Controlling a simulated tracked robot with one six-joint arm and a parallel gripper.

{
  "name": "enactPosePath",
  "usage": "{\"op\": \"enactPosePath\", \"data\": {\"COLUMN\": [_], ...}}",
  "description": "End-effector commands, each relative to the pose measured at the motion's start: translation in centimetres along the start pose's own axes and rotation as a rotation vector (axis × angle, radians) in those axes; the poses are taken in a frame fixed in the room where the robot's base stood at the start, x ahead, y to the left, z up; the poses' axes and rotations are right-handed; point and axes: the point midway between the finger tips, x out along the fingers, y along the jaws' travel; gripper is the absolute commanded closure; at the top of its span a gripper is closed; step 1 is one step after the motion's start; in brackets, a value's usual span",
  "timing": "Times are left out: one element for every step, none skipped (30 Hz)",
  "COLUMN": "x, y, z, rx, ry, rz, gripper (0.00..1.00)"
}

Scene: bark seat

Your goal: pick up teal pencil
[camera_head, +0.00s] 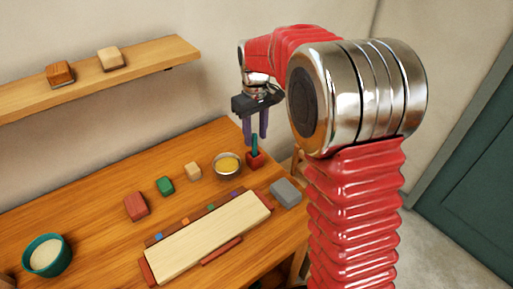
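The teal pencil (254,146) stands upright in a small red block-like holder (256,160) near the table's back right corner. Its lower end is hidden in the holder. My gripper (256,139) points down over it, with two purple fingers spread apart. In the picture the pencil's top shows between the fingertips. I cannot tell from this one view whether the fingers are at the pencil's depth. No contact between fingers and pencil is clear.
A metal bowl with yellow contents (228,166) stands just left of the holder, and a grey block (286,193) lies at front right. A pale board (208,236), several coloured blocks and a teal bowl (47,256) are on the table. A wall shelf (120,78) hangs at left.

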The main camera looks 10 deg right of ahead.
Motion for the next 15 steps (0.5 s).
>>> {"op": "enactPosePath", "data": {"x": [0.0, 0.0, 0.0, 0.0, 0.0, 0.0, 0.1, 0.2, 0.5, 0.7, 1.0, 1.5, 1.8, 2.2, 2.8], "y": [0.0, 0.0, 0.0, 0.0, 0.0, 0.0, 0.0, 0.0, 0.0, 0.0, 0.0, -0.1, -0.1, -0.1, -0.1], "z": [0.0, 0.0, 0.0, 0.0, 0.0, 0.0, 0.0, 0.0, 0.0, -0.1, -0.1, -0.1, -0.2, -0.3, -0.4], "rx": [0.0, 0.0, 0.0, 0.0, 0.0, 0.0, 0.0, 0.0, 0.0, 0.0, 0.0, 0.0, 0.0, 0.0, 0.0], "ry": [0.0, 0.0, 0.0, 0.0, 0.0, 0.0, -0.001, -0.001, -0.001, -0.002, -0.003, -0.004, -0.003, -0.003, -0.004], "rz": [0.0, 0.0, 0.0, 0.0, 0.0, 0.0, 0.0, 0.0, -0.001, -0.001, -0.001, -0.002, -0.001, -0.001, -0.001], "gripper": [0.65, 0.65, 0.65, 0.65, 0.65, 0.65, 0.65, 0.65, 0.65, 0.65, 0.65, 0.65, 0.65, 0.65, 0.65]}}
